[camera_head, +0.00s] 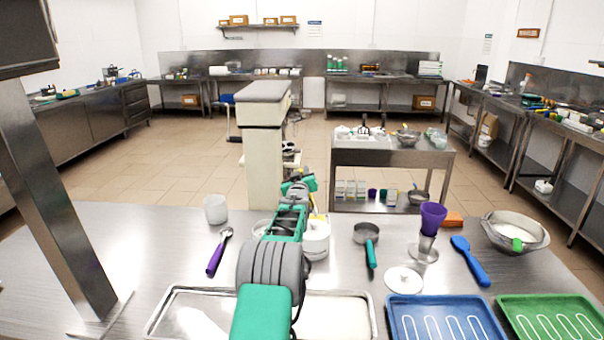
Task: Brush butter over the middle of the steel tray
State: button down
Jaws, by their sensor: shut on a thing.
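The steel tray (358,296) lies flat at the near edge of the steel table. My arm crosses over its middle and hides part of it. My gripper (312,198) is beyond the tray, above a white pot (318,243). It is shut on a thin yellow handle (317,208), likely the brush, which points down toward the pot. I cannot see bristles or butter, nor tell whether the brush tip is inside the pot. The visible parts of the tray look bare and shiny.
A purple-handled spoon (216,255) and a white cup (215,209) are left. To the right are a green-handled pan (369,238), purple cup (432,217), white disc (404,280), blue spatula (470,260), steel bowl (516,235), blue tray (405,304) and green tray (540,303). A steel post (60,190) stands left.

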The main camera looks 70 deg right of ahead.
jog(key=shift+f+b, duration=0.75)
dwell(1.2)
jog(key=shift+r, duration=0.15)
notch_tip(320, 180, up, 7)
jog(key=p, duration=0.1)
dwell(0.4)
